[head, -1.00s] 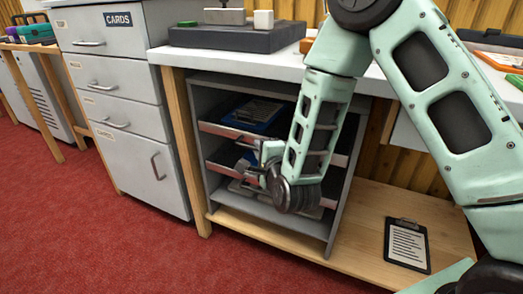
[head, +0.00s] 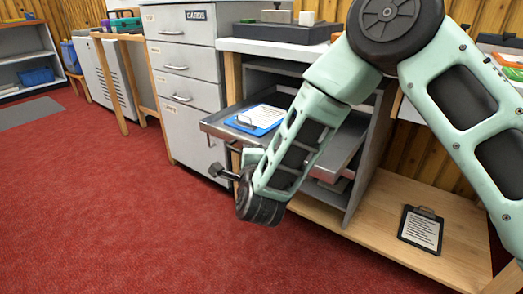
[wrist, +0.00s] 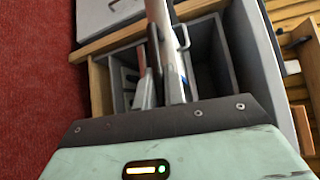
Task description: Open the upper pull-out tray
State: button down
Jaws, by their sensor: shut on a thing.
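The upper pull-out tray (head: 212,128) is a grey metal tray, drawn well out of the grey cabinet (head: 375,150) under the bench. A blue clipboard (head: 270,126) with white paper lies on it. My gripper (head: 238,152) is at the tray's front edge and shut on its handle; my arm and hand hide most of the grip in the head view. In the wrist view my gripper (wrist: 160,88) is close to the metal front and a bracket-shaped handle (wrist: 183,36).
A grey drawer cabinet (head: 190,100) labelled CARDS stands left of the bench. A black clipboard (head: 421,229) lies on the low wooden shelf (head: 375,245) at right. The red carpet (head: 120,220) in front is clear.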

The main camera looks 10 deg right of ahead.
jog(key=s+a, duration=0.7)
jog(key=s, duration=0.1)
jog(key=shift+s+a, duration=0.15)
jog(key=shift+a, duration=0.2)
jog(key=c, duration=1.5)
grip_release()
jog(key=s+r+p, duration=0.2)
jog(key=s+p, duration=0.1)
jog(key=s, duration=1.4)
jog(key=shift+d+r+p, duration=0.15)
jog(key=shift+d+p, duration=0.2)
jog(key=shift+p, duration=0.05)
jog(key=shift+s, duration=0.1)
